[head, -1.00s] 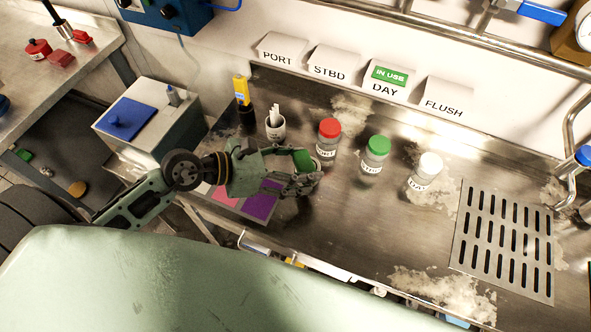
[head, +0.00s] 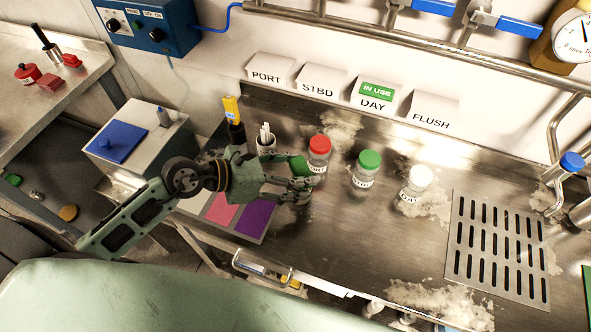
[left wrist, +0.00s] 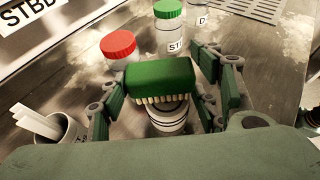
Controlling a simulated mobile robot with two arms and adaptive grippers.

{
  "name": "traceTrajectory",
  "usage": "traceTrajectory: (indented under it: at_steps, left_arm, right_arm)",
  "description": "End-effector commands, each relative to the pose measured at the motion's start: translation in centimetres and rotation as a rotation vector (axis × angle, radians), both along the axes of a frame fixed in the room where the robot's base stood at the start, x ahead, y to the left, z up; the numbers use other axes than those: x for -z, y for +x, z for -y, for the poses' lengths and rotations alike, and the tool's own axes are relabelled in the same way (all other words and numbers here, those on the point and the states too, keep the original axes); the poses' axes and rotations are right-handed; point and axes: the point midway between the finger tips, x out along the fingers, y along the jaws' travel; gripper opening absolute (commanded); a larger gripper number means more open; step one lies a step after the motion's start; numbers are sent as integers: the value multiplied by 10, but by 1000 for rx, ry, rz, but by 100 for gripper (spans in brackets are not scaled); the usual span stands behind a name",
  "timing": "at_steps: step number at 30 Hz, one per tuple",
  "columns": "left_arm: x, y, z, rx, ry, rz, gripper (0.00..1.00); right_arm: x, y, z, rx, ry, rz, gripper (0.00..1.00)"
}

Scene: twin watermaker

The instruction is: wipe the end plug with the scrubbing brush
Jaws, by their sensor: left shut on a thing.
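The scrubbing brush (left wrist: 160,78) has a green block with pale bristles facing down. My left gripper (left wrist: 160,100) is shut on it, with fingers on both sides in the left wrist view. In the head view the brush (head: 299,166) shows as a green patch at the left gripper (head: 297,188). A grey ringed cylinder, apparently the end plug (left wrist: 168,121), stands directly below the bristles. The brush hides its top, and I cannot tell whether the bristles touch it.
Red-capped (head: 318,153), green-capped (head: 366,168) and white-capped (head: 415,181) jars stand close on the steel counter (head: 370,235). A cup of white sticks (head: 266,141) and a yellow tool (head: 233,118) stand behind the gripper. A slotted drain (head: 497,250) lies right.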

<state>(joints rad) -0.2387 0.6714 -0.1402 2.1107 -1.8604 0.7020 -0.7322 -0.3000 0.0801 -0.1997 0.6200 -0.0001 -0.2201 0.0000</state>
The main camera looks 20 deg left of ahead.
Motion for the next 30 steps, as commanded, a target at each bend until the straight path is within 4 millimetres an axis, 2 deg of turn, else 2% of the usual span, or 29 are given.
traceTrajectory:
  at_steps: [1,3,13,25,30]
  left_arm:
    - [-11,0,0,0,0,3,6]
    - [-19,1,0,0,-1,4,6]
    - [-52,1,0,-1,-2,6,6]
    - [-55,1,0,-2,-2,7,6]
    - [-68,1,0,-1,-2,8,6]
  right_arm:
    - [-9,0,0,0,0,0,40]
    - [-16,0,0,0,1,0,40]
    - [-45,0,-1,0,1,0,40]
    - [-47,0,-1,0,1,0,40]
    - [-58,0,-1,0,1,0,40]
